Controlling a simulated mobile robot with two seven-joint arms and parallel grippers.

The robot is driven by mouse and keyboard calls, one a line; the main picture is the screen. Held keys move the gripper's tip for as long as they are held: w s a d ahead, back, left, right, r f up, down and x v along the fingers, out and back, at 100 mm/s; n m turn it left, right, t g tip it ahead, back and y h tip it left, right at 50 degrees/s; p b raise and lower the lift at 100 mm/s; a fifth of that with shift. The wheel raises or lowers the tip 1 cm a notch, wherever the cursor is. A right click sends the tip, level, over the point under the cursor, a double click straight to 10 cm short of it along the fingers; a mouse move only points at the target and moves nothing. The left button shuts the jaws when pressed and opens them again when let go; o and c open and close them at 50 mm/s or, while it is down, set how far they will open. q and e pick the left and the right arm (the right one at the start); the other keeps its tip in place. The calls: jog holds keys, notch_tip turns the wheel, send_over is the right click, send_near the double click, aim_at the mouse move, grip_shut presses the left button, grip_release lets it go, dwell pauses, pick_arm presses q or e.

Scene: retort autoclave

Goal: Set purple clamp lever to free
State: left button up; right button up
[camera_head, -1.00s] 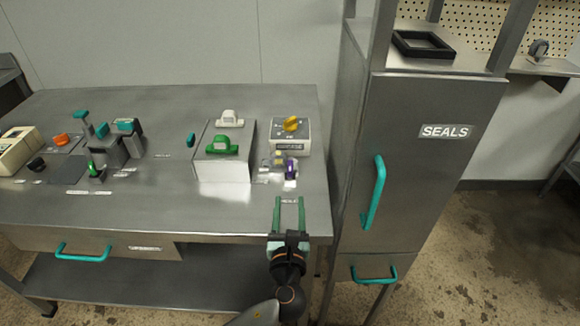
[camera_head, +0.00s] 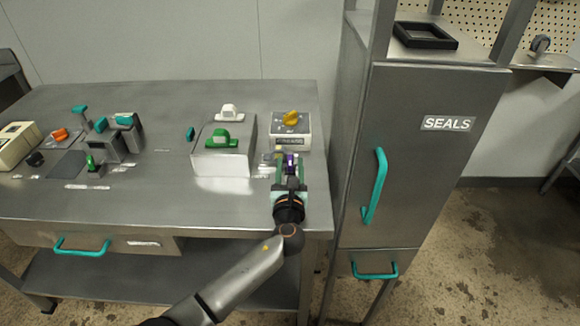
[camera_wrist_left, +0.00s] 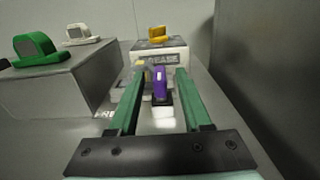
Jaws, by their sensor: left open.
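The purple clamp lever (camera_head: 291,160) stands near the right end of the steel bench, in front of the box with the yellow knob. In the left wrist view the purple lever (camera_wrist_left: 161,84) rises upright between the two green fingers, toward their far ends. My left gripper (camera_head: 289,168) is open around or just short of the lever, and a gap shows on each side of it. In the left wrist view the left gripper (camera_wrist_left: 155,97) holds nothing. The lever's base is partly hidden by the fingers. My right gripper is not in view.
A box with a yellow knob (camera_head: 291,119) stands right behind the lever. A steel block with a green handle (camera_head: 221,140) is to the left. The tall SEALS cabinet (camera_head: 437,160) stands close on the right. The bench front (camera_head: 150,205) is clear.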

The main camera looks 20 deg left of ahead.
pick_arm(q)
grip_shut()
dwell(1.3)
